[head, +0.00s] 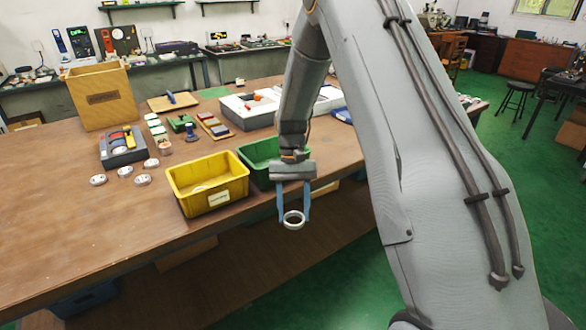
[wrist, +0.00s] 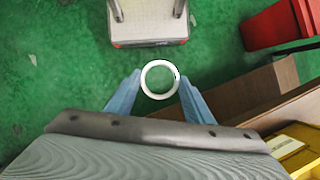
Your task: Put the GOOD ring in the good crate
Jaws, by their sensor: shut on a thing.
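My gripper (head: 293,213) hangs in front of the table's edge, over the floor, with its two blue fingers shut on a pale metal ring (head: 293,226). In the wrist view the ring (wrist: 147,84) sits between the fingertips, its open hole showing the green floor. A green crate (head: 255,151) stands on the table behind my gripper, partly hidden by it. A yellow crate (head: 211,203) with a white label stands to its left and holds a pale ring-like thing. The label's words are too small to read.
Several pale rings (head: 98,180) lie on the table at left, beside a dark grey device (head: 122,147). A wooden box (head: 103,97), small blocks and a white tray (head: 240,112) stand farther back. The table's front left is bare.

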